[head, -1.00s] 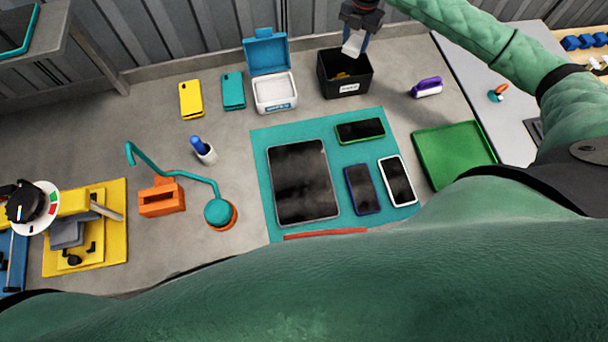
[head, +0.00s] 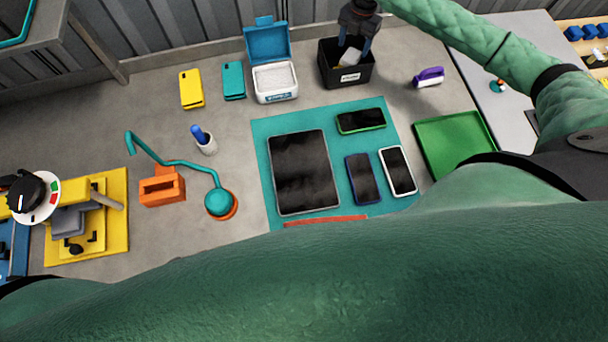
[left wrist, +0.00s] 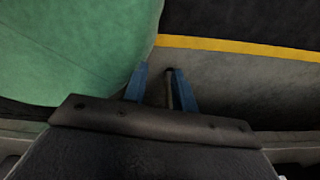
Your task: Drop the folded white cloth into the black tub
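The folded white cloth (head: 349,57) is inside the black tub (head: 349,79), tilted near its back wall; its lower part is hidden by the tub's front. My right gripper (head: 356,50) points down at the tub's back, its blue fingers spread to either side above the cloth. It looks open and apart from the cloth. My left gripper (left wrist: 158,85) shows only in the left wrist view. Its blue fingers are apart with no object held between them.
A white box with an open blue lid (head: 275,80) stands left of the tub. A purple-and-white item (head: 429,77) lies to the right. A teal mat (head: 262,150) with a tablet and phones and a green tray (head: 455,140) are nearer me.

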